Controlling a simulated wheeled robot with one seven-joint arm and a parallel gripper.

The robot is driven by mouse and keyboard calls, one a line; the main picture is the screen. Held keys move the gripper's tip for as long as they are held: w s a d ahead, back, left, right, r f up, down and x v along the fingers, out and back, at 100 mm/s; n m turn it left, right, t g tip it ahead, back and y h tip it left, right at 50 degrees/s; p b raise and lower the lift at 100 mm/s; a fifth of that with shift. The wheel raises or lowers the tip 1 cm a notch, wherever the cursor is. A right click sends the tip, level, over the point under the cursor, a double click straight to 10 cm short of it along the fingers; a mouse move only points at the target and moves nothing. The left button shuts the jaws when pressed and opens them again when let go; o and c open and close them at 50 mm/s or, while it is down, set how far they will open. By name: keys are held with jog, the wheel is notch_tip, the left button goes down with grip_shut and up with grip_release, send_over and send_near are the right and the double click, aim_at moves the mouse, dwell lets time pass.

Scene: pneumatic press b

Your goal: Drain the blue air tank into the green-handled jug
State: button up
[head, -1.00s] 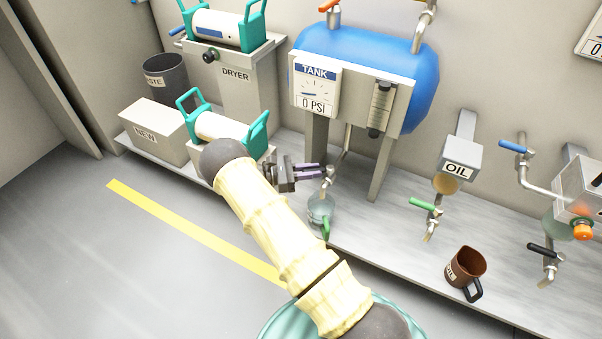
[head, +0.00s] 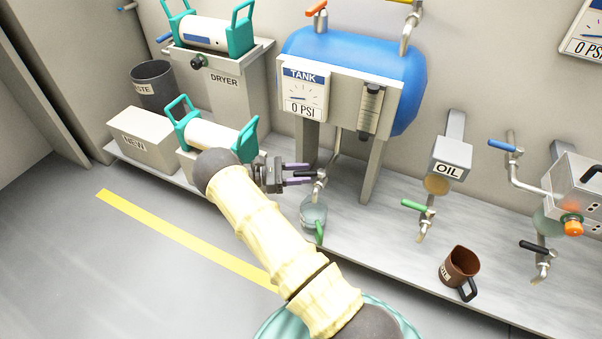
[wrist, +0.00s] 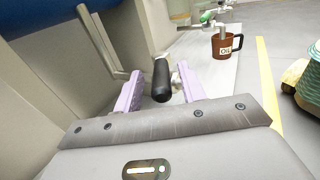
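The blue air tank (head: 362,62) stands on legs against the wall, its gauge (head: 303,92) reading 0 PSI. Below it is a drain tap (head: 319,182) with a black lever handle (wrist: 161,78). The clear jug (head: 312,212) with a green handle (head: 319,234) stands on the ledge under the tap. My gripper (head: 298,174) is at the tap from the left. In the wrist view its purple fingers (wrist: 160,88) are apart, with the black lever between them and gaps on both sides. The jug is not seen in the wrist view.
A brown oil mug (head: 461,267) stands on the ledge (head: 385,240) to the right. An oil dispenser (head: 451,158) with a green-handled tap (head: 416,206) is above it. A teal-handled canister (head: 212,134) and a box marked NEW (head: 145,137) are left of my gripper.

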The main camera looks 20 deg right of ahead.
jog(key=shift+s+d, duration=0.1)
jog(key=shift+d, duration=0.25)
jog(key=p+v, duration=0.2)
jog(key=v, duration=0.5)
jog(key=shift+a+p, duration=0.3)
jog(key=shift+p, duration=0.05)
jog(key=shift+c, duration=0.4)
